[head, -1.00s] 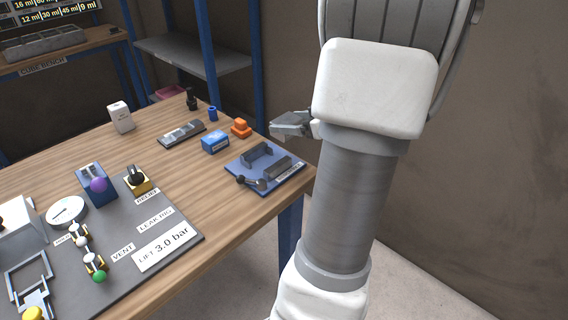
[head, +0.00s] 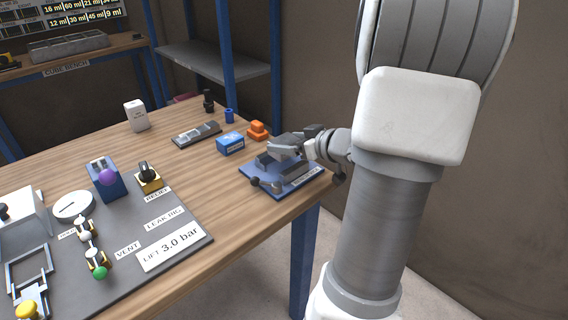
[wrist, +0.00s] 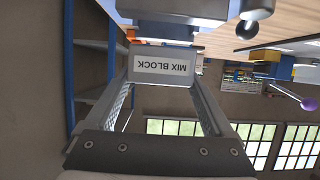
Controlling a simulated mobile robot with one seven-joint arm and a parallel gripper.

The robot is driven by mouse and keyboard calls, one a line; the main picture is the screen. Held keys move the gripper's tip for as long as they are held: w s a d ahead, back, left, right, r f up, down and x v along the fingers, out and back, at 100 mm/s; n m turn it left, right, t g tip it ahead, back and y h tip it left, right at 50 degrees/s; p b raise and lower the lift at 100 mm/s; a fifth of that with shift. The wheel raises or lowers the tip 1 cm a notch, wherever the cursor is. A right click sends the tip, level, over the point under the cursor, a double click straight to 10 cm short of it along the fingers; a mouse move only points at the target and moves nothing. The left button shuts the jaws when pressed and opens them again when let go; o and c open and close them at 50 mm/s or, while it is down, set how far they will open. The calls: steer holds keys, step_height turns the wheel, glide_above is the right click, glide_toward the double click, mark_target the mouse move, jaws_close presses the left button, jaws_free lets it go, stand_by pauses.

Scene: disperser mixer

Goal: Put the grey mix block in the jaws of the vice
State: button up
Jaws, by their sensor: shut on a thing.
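The grey mix block (wrist: 165,67), with its label upside down in the wrist view, is between the two fingers of my gripper (wrist: 165,75). The gripper is shut on it. In the head view my gripper (head: 290,147) is over the vice, and the block is too small to tell apart there. The vice (head: 262,164) is a grey two-jaw vice on a blue base plate (head: 252,175), with a black-knobbed handle at the left. Part of the vice also shows at the top of the wrist view (wrist: 180,10). Gripper and hand hide part of the jaws.
A blue box (head: 231,144) and an orange stepped block (head: 257,131) stand just left of and behind the vice. A grey tray (head: 197,135) lies further left. The panel with valves and gauge (head: 190,232) fills the table's front left. The table's right edge is close to the vice.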

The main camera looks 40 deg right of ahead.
mark_target(284, 156)
steer(key=shift+w+a+f, duration=0.2)
steer(key=shift+w+f, duration=0.2)
steer(key=shift+w, duration=0.2)
steer(key=shift+f+b, duration=1.2)
steer(key=shift+f, duration=0.7)
steer(key=shift+f, duration=0.1)
steer(key=o, duration=1.5)
steer(key=shift+f, duration=0.1)
steer(key=shift+o, duration=0.2)
steer(key=shift+s+r, duration=0.25)
steer(key=shift+r, duration=0.1)
steer(key=a+p+v, duration=0.1)
steer(key=p+v, duration=0.3)
steer(key=v, duration=0.7)
steer(key=shift+s+d, duration=0.3)
steer(key=shift+d, duration=0.2)
